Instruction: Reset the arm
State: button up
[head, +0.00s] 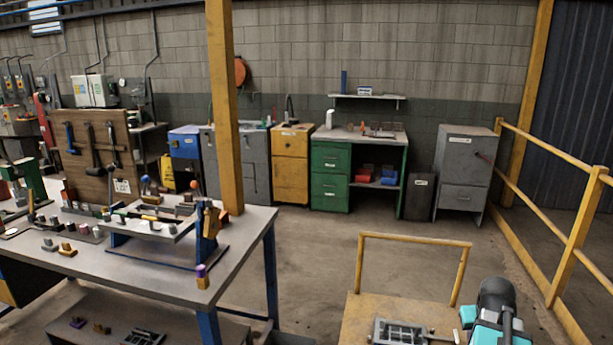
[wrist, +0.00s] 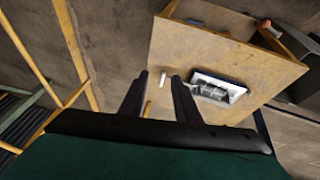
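My gripper (wrist: 159,75) shows in the wrist view as two dark fingers standing apart. Nothing is held between them, so it is open and empty. Beyond the fingers is the tan top of a cart (wrist: 215,45), seen at a slant. My teal and black arm (head: 490,318) shows at the lower right of the head view, close to the same cart (head: 360,310). The gripper's fingers do not show in the head view.
A grey tray (head: 398,333) lies on the cart; it also shows in the wrist view (wrist: 217,88). The cart has a yellow rail (head: 415,239). A cluttered workbench (head: 150,262) and yellow post (head: 225,110) stand left. A yellow fence (head: 570,250) stands right.

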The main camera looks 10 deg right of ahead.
jog(key=s+a+f+n+g+y+b, duration=0.2)
jog(key=a+f+n+g+y+b, duration=0.15)
jog(key=a+f, duration=2.35)
jog(key=s+a+f+g+b, duration=0.2)
jog(key=s+a+f, duration=0.4)
jog(key=s+f, duration=0.4)
jog(key=s+a+f+g+b, duration=0.2)
jog(key=s+a+f+g, duration=0.1)
jog(key=s+a+f, duration=0.4)
jog(key=s+f, duration=0.3)
jog(key=s, duration=0.2)
jog(key=shift+f, duration=0.35)
